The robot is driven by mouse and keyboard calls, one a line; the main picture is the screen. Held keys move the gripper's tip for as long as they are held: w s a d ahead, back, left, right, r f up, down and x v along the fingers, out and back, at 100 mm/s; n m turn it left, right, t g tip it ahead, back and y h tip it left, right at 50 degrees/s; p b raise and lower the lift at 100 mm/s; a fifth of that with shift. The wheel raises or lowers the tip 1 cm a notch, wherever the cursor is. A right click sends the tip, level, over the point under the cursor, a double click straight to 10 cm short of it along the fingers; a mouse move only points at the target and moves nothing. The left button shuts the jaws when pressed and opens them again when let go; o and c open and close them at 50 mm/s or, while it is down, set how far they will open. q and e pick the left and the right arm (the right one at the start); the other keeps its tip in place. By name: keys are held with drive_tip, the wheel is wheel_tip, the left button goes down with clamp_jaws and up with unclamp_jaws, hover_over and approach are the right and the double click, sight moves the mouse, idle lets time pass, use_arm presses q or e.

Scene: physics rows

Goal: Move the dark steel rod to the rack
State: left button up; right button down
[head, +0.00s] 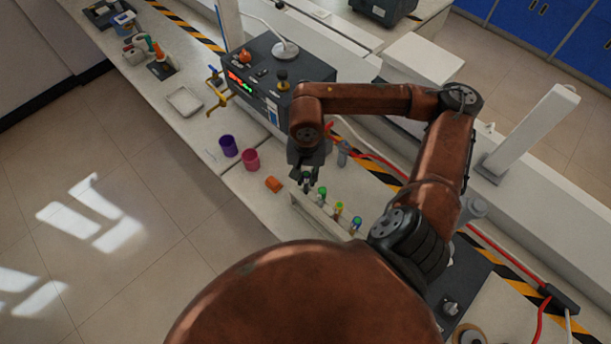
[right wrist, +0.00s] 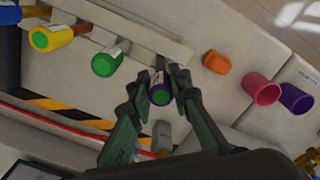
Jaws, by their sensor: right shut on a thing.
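The pale rack (head: 318,220) stands on the bench in the head view, with several colour-capped rods along it. It crosses the top of the right wrist view (right wrist: 146,38). My right gripper (head: 306,182) is over the rack's far-left end. In the right wrist view its fingers (right wrist: 160,88) are shut on a dark rod (right wrist: 161,97), seen end-on with a green centre and a purple rim. A green-capped rod (right wrist: 107,63) and a yellow-capped rod (right wrist: 50,38) are beside it. The held rod's lower end is hidden, so I cannot tell if it is in a slot. My left gripper is not in view.
An orange block (head: 274,184), a pink cup (head: 251,159) and a purple cup (head: 228,146) stand left of the rack. A dark instrument box (head: 262,83) is behind. A grey bottle (head: 343,154) and red cable lie on the right.

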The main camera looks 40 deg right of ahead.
drive_tip(key=shift+f, duration=0.35)
drive_tip(key=c, duration=1.7)
unclamp_jaws()
drive_tip(key=shift+o, duration=0.4)
drive_tip(key=o, duration=0.3)
drive_tip(key=shift+r, duration=0.15)
drive_tip(key=shift+r+p, duration=1.35)
drive_tip(key=shift+r, duration=2.1)
drive_tip(key=shift+f, duration=0.15)
